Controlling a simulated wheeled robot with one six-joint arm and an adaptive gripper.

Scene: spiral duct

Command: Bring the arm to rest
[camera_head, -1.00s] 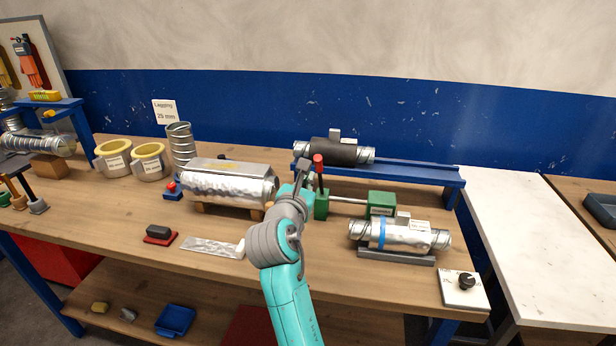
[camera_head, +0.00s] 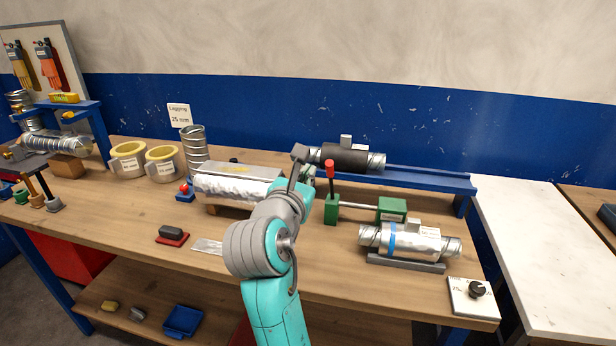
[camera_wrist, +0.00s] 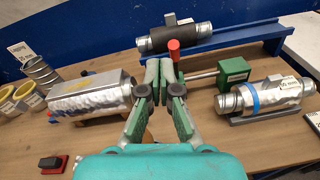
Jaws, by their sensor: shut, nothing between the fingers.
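My gripper (camera_wrist: 159,82) is shut and empty in the wrist view, its green-padded fingers meeting in front of a red-topped lever. In the head view my arm reaches up from the bottom centre, and my gripper (camera_head: 299,165) is over the bench between the foil-wrapped duct (camera_head: 230,189) on the left and the green clamp (camera_head: 331,209) with its red handle (camera_head: 330,168) on the right. I cannot tell whether the fingers touch the lever. My wrist partly hides the foil-wrapped duct's right end in the head view.
A duct with a dark sleeve (camera_head: 345,157) lies on the blue rail (camera_head: 420,180) at the back. A duct with a blue band (camera_head: 410,241) sits in a grey cradle at front right, near a dial box (camera_head: 473,297). Yellow-rimmed rolls (camera_head: 128,160) stand left. Bare wood (camera_head: 125,215) shows at front left.

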